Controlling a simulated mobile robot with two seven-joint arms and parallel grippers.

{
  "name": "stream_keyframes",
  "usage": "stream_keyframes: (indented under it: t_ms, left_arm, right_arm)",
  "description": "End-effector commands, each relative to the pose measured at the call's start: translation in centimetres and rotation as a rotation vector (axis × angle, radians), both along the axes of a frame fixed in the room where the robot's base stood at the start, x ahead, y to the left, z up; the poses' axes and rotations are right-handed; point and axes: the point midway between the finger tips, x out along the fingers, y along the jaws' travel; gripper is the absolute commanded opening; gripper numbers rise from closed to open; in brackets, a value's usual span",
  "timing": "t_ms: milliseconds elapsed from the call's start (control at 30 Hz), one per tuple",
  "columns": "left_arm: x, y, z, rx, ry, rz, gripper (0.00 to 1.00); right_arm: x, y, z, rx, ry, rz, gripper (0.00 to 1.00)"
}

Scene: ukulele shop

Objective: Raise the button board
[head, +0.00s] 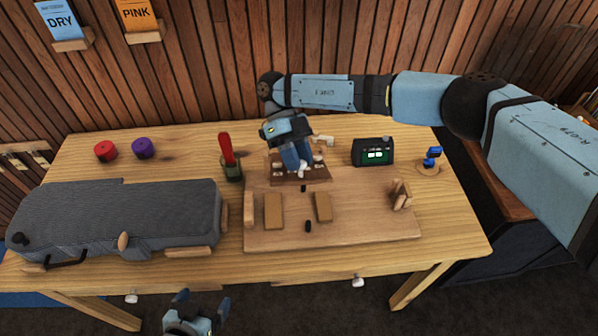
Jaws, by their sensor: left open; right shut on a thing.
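The button board, a small dark brown board (318,175) with several pale buttons, is at the back of a larger wooden work board (350,232) on the table. My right gripper (301,172) reaches down over it from above and is shut on it near its middle; the fingers hide the exact contact. I cannot tell whether the board is clear of the surface below. My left gripper (202,302) is open and empty, low in front of the table's front edge.
A grey case (120,218) fills the table's left side. A red-handled tool stands in a dark green holder (232,170). A dark device with a green display (373,152) and a blue item (431,158) are on the right. Red (105,151) and purple (143,148) rolls sit back left.

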Motion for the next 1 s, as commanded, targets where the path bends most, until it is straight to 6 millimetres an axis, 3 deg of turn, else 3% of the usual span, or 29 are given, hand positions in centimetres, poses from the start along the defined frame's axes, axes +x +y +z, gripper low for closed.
stream_keyframes:
  t_ms: [233, 633, 667, 767, 1000]
  left_arm:
    - [0.13, 0.50, 0.85, 0.007, -0.006, 0.007, 0.95]
    - [-0.12, 0.59, 0.33, 0.009, 0.004, 0.008, 0.95]
    - [-0.12, 0.56, 0.34, 0.009, 0.004, 0.008, 0.95]
    - [-0.15, 0.44, 0.35, 0.007, 0.004, 0.007, 0.95]
    - [-0.14, 0.28, 0.51, 0.004, 0.003, 0.005, 0.95]
  right_arm:
    - [0.94, 0.06, 0.99, -0.001, 0.055, -0.001, 0.00]
    - [1.02, 0.03, 0.96, 0.001, 0.064, 0.000, 0.00]
    - [1.02, 0.03, 0.95, 0.001, 0.064, 0.000, 0.35]
    - [1.02, 0.03, 0.94, 0.001, 0.064, 0.000, 0.57]
    - [0.99, 0.01, 0.93, 0.001, 0.064, 0.000, 0.57]
